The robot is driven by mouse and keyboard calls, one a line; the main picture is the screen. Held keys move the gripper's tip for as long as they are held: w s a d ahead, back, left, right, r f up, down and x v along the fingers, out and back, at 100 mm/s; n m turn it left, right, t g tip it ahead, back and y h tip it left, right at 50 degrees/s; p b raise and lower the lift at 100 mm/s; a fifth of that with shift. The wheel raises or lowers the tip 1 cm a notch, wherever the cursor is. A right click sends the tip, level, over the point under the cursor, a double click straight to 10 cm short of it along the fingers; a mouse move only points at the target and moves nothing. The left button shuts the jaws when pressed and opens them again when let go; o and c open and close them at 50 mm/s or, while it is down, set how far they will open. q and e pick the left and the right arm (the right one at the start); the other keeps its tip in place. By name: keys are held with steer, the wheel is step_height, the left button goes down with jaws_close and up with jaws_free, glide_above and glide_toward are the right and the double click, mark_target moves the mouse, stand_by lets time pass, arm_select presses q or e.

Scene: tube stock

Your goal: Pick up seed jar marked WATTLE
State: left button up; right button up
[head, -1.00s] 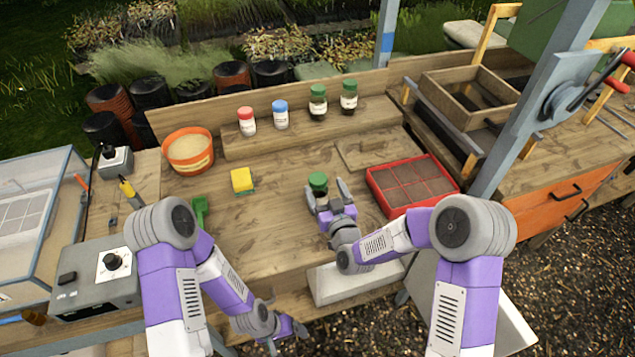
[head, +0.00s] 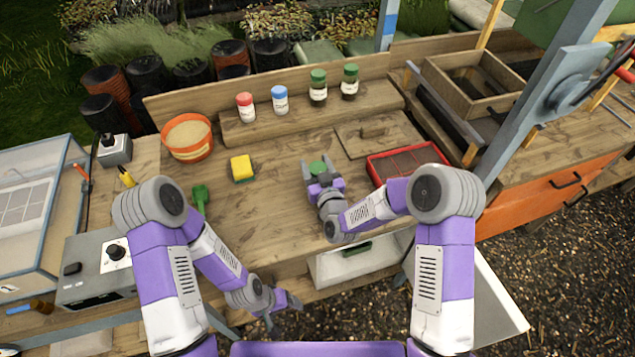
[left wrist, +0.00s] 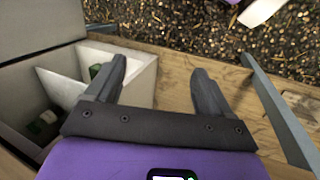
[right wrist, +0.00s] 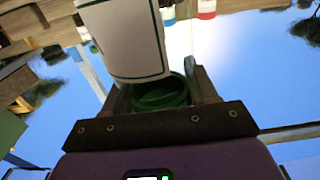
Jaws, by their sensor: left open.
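My right gripper (head: 319,169) is shut on a jar with a green lid (head: 317,166), above the middle of the bench. In the right wrist view the lid (right wrist: 160,93) sits between the fingers and the white, green-edged label (right wrist: 122,38) shows, with no readable writing. Two more green-lidded jars, one (head: 318,87) and another (head: 350,82), stand on the back shelf beside a blue-lidded jar (head: 280,100) and a red-lidded jar (head: 245,107). Their labels are too small to read. My left gripper (head: 284,312) is open and empty by the bench's front edge.
A white compartment box (head: 330,268) at the bench front holds green-topped items, also seen in the left wrist view (left wrist: 42,128). A red tray (head: 376,174) is right of the held jar; a yellow sponge (head: 242,168) and orange pot (head: 209,150) are left.

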jaws_close()
